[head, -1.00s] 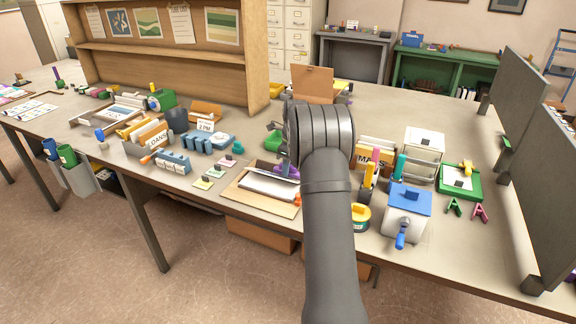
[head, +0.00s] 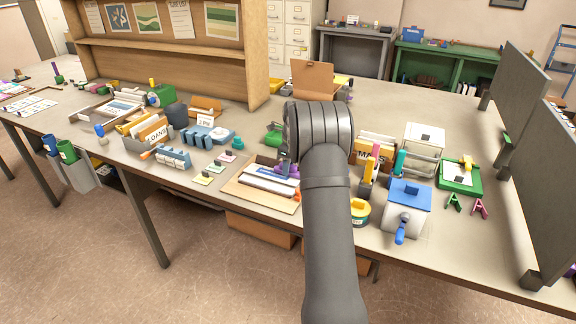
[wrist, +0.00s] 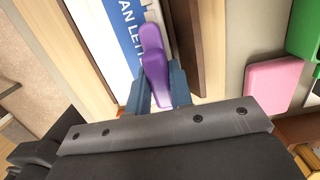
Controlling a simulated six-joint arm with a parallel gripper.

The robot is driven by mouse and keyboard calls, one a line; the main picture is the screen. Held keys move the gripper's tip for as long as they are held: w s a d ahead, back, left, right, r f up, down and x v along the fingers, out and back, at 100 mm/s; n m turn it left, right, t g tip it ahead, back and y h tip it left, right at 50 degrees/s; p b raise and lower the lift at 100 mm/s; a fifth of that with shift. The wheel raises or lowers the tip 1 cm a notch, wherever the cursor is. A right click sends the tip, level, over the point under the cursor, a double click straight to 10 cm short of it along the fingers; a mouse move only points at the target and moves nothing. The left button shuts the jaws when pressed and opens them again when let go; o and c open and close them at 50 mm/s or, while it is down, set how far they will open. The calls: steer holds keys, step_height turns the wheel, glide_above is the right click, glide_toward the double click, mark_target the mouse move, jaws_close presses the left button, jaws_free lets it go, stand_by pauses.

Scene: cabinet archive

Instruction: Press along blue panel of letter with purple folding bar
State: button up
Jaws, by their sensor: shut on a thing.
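My gripper (wrist: 156,92) is shut on the purple folding bar (wrist: 153,45), which points away from the wrist over the letter. The letter's blue panel (wrist: 128,22) with white lettering lies under and beside the bar in the wrist view. I cannot tell whether bar and panel touch. In the head view the white letter (head: 262,187) with a blue strip lies on a wooden board (head: 243,193) near the table's front edge. The purple bar (head: 289,169) shows at the letter's right end. My arm hides most of the gripper there.
A file box (head: 374,150), a grey box with a blue lid (head: 406,207) and a yellow tin (head: 359,212) stand close to the right of my arm. Small colored cards (head: 203,179) lie left of the board. A pink block (wrist: 273,82) is right in the wrist view.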

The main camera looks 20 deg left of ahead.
mark_target(275, 167)
steer(key=shift+f, duration=0.2)
steer(key=shift+a, duration=1.3)
steer(key=shift+a+f, duration=0.15)
steer(key=shift+a, duration=1.3)
steer(key=shift+a+r, duration=0.15)
steer(key=shift+a, duration=1)
steer(key=shift+a+r, duration=0.1)
steer(key=shift+a, duration=1)
steer(key=shift+d+f, duration=0.2)
steer(key=shift+d, duration=2.45)
steer(key=shift+d+r, duration=0.2)
steer(key=shift+d, duration=2.15)
